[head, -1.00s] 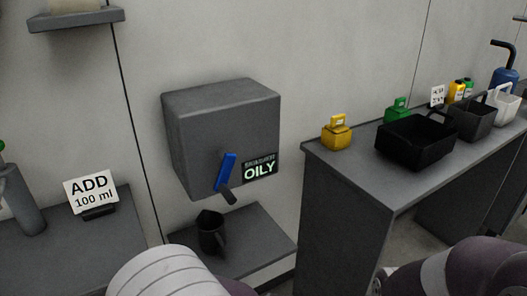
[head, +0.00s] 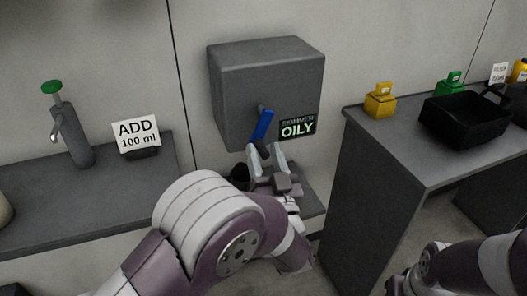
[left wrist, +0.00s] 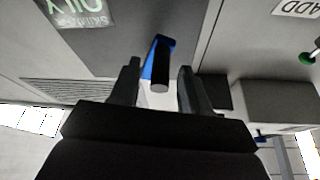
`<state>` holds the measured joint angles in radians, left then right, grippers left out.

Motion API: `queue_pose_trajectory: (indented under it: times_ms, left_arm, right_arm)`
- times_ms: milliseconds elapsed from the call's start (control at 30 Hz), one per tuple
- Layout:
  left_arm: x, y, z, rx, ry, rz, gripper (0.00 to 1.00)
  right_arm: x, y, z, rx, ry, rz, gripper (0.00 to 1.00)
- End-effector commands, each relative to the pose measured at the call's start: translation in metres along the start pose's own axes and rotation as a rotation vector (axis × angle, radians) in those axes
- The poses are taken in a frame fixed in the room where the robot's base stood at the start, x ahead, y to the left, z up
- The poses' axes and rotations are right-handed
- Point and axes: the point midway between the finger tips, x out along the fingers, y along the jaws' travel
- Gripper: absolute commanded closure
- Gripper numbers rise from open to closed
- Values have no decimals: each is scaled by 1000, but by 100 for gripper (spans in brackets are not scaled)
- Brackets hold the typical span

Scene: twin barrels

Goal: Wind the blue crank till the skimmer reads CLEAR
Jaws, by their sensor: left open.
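The skimmer (head: 236,98) is a grey box on the wall, and its display (head: 298,127) reads OILY. My left gripper (head: 266,158) is just below the crank, open, and hides the handle in the head view. My right gripper is not in view; only part of my right arm shows.
A dark jug (head: 239,176) stands on the low shelf under the skimmer, partly hidden by my left arm. A counter with an ADD 100 ml sign (head: 137,134) and a green-topped dispenser (head: 72,130) is left. A counter with a yellow weight (head: 380,101) and black bin (head: 462,122) is right.

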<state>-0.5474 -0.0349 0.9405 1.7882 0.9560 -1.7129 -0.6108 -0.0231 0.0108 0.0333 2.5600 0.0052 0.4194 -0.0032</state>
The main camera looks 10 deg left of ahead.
Motion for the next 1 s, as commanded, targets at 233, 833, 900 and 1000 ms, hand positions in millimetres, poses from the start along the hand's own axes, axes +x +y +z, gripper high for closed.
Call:
queue_pose_trajectory:
  times_ms: [233,833,900,1000]
  left_arm:
    - [14,0,0,0,1,2,54]
    - [14,0,0,3,-1,3,100]
    - [16,1,0,12,-1,6,100]
    - [22,3,0,35,-2,14,100]
  right_arm:
    - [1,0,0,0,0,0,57]
    - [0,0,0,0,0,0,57]
    - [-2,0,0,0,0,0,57]
    - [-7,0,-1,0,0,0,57]
